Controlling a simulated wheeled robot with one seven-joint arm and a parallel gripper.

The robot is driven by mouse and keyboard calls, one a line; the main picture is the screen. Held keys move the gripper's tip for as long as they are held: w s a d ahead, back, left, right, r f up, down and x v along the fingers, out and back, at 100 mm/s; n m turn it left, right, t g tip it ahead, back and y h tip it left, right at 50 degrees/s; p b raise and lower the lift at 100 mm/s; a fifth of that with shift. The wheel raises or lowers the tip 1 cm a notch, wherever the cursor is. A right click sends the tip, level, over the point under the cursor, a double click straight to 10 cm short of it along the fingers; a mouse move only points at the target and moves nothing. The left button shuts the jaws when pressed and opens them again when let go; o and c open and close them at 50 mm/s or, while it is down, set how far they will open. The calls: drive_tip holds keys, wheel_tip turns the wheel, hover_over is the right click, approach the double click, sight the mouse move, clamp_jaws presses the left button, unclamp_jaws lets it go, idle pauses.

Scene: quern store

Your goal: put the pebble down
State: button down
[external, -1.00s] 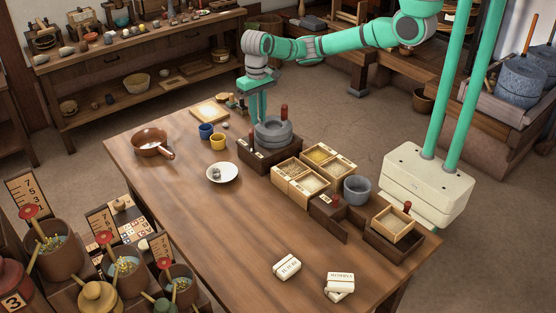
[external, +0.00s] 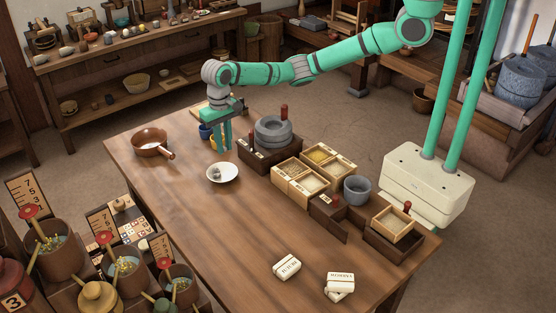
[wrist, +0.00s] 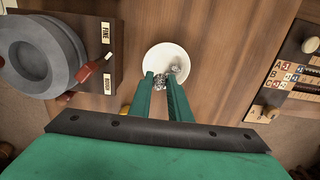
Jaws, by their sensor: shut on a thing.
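My gripper (external: 223,149) hangs fingers-down above the table, just behind the white dish (external: 228,179) in the external view. In the wrist view my gripper (wrist: 160,78) is shut on a small grey speckled pebble (wrist: 159,81). The pebble shows between the fingertips, partly covered by them, and overlaps the near rim of the white dish (wrist: 160,50). Another grey stone (wrist: 178,67) lies in the dish; it also shows in the external view (external: 215,174). The held pebble cannot be made out in the external view.
A grey quern (external: 273,131) on a dark wooden base stands right of my gripper. Blue (external: 205,130) and yellow cups are partly hidden behind my fingers. A brown pan (external: 150,143) stands at the left. The wood in front of the dish is clear.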

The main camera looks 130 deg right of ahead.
drive_tip(key=shift+w+d+f, duration=0.2)
drive_tip(key=shift+w+f, duration=0.2)
drive_tip(key=shift+f, duration=0.6)
drive_tip(key=shift+w+d+f, duration=0.15)
drive_tip(key=shift+w+f, duration=0.25)
drive_tip(key=shift+f, duration=0.65)
drive_tip(key=shift+w+d+f, duration=0.2)
drive_tip(key=shift+w+f, duration=0.2)
drive_tip(key=shift+f, duration=0.6)
drive_tip(key=shift+f, duration=0.35)
drive_tip(key=shift+f, duration=0.25)
drive_tip(key=c, duration=1.6)
unclamp_jaws()
drive_tip(key=shift+c, duration=0.2)
wheel_tip(320, 180, up, 13)
drive_tip(key=shift+r, duration=0.15)
